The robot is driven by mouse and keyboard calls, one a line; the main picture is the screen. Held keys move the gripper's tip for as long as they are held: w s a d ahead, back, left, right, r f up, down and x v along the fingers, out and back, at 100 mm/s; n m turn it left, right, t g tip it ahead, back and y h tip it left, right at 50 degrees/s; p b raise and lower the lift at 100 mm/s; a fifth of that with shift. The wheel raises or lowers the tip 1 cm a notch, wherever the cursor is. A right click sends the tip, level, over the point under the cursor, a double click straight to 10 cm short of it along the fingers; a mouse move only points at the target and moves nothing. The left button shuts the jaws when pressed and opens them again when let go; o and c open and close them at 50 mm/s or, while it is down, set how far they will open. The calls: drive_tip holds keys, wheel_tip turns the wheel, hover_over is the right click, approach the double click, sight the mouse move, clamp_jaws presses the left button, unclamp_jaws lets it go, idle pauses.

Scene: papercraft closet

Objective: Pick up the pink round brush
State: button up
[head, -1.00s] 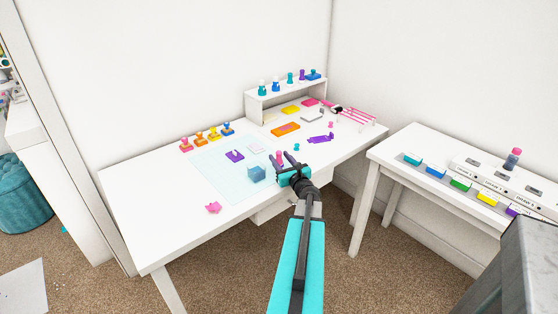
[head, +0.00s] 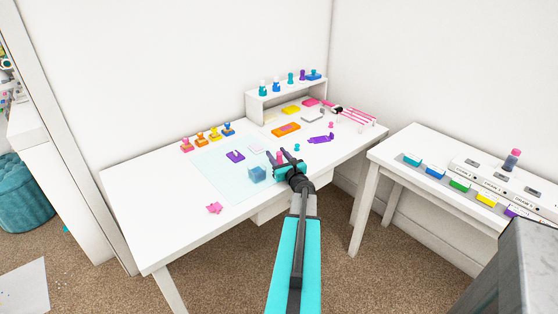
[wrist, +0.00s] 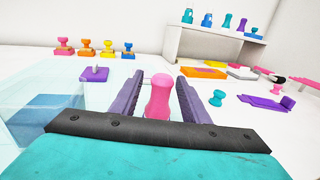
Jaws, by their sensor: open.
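The pink round brush (wrist: 158,98) stands upright on the white desk, its rounded pink top visible in the wrist view. It also shows as a small pink shape in the head view (head: 279,157). My gripper (wrist: 157,84) is open, with one dark finger on each side of the brush. Small gaps show between fingers and brush. In the head view my gripper (head: 277,153) is over the desk's front part. The brush's lower end is hidden behind my gripper's front bar.
A translucent blue block (head: 257,174) stands left of my gripper on a pale mat (head: 212,172). A small teal piece (wrist: 216,99) stands to the right, with a purple item (wrist: 267,103) beyond. Several stamps (wrist: 93,48) and a white shelf (head: 292,101) are farther back.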

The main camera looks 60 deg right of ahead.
drive_tip(key=shift+x, duration=0.9)
clamp_jaws()
